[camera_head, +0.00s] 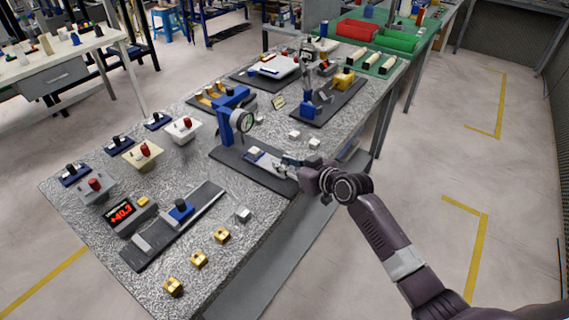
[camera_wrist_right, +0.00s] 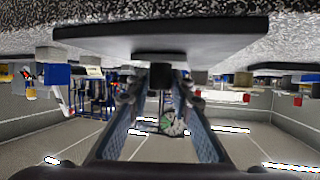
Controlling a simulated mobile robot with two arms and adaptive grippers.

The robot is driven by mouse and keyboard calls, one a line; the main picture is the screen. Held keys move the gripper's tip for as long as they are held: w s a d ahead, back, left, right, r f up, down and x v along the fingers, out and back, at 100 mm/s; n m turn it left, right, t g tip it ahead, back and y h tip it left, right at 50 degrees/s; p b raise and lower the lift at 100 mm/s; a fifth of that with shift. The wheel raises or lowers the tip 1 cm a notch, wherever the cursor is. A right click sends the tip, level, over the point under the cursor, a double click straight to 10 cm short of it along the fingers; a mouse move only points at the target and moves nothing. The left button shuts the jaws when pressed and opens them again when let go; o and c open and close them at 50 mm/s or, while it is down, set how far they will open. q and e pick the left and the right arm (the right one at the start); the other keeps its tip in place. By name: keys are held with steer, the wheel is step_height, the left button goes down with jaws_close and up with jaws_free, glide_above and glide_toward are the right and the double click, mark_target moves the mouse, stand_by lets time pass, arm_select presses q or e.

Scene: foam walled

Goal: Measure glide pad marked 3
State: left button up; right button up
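A dial gauge (camera_head: 243,121) on a blue stand rises from a dark base plate (camera_head: 228,157) on the speckled table. Other small pale pads, one (camera_head: 294,134) and another (camera_head: 314,143), lie right of the gauge; a third (camera_head: 243,214) lies nearer the front. I cannot read any number on them. My right gripper (camera_head: 287,162) is low over the plate's right end, beside the pad. The right wrist view, upside down, shows its fingers (camera_wrist_right: 160,92) apart, with a dark upright block beyond. My left gripper is out of view.
A readout (camera_head: 122,211) shows about +40.3, beside a dark rail with a blue slider (camera_head: 180,209). Several brass blocks (camera_head: 222,235) line the front edge. Red-knobbed fixtures (camera_head: 143,153) stand at left. A second dark-based fixture (camera_head: 328,102) stands farther back. The floor at right is clear.

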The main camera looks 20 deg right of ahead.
mark_target(263, 155)
jaws_close()
steer(key=shift+w+a+b, duration=0.3)
steer(key=shift+w+a, duration=0.45)
steer(key=shift+w, duration=0.2)
steer(key=shift+w+a+b, duration=0.3)
steer(key=shift+w+a, duration=0.4)
steer(key=shift+w, duration=0.2)
steer(key=shift+r, duration=0.1)
steer(key=o, duration=0.6)
jaws_free()
steer(key=shift+c, duration=0.2)
steer(key=shift+s, duration=0.1)
steer(key=shift+s+d, duration=0.15)
steer(key=shift+s, duration=0.15)
steer(key=v, duration=1.1)
steer(key=shift+r, duration=0.25)
